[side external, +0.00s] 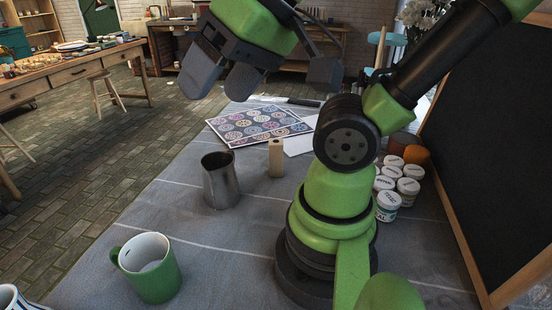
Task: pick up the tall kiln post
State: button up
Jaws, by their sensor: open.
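The tall kiln post (276,158) is a pale beige block standing upright on the grey cloth, near the middle of the side external view. A hole or dark mark shows near its top. My gripper (222,88) is in the upper part of the view, dark grey with green housing. Its jaws are open, and no object shows between them. It appears raised above the cloth and apart from the post.
A metal jug (220,182) stands just left of the post. A green mug (149,270) is at the front left. Patterned sheets (258,124) lie behind the post. Several paint jars (388,200) stand right of my arm, beside a blackboard (500,140). The cloth (205,245) is clear between jug and mug.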

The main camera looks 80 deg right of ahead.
jog(key=w+d+f+m+g+h, duration=0.2)
jog(key=w+d+m, duration=0.3)
jog(key=d+m, duration=0.25)
jog(key=m+g, duration=0.5)
jog(key=m, duration=1.6)
send_over(274, 141)
jog(key=a, duration=0.1)
notch_tip(274, 141, down, 15)
jog(key=shift+w+a+r, duration=0.1)
jog(key=shift+r, duration=0.1)
notch_tip(274, 141, down, 5)
jog(key=shift+r, duration=0.2)
jog(key=shift+d+f, duration=0.15)
jog(key=shift+f, duration=0.8)
jog(key=shift+d+f, duration=0.2)
jog(key=shift+f, duration=0.7)
jog(key=shift+d+f, duration=0.15)
jog(key=shift+f, duration=0.8)
jog(key=c, duration=1.1)
jog(key=shift+r, duration=0.15)
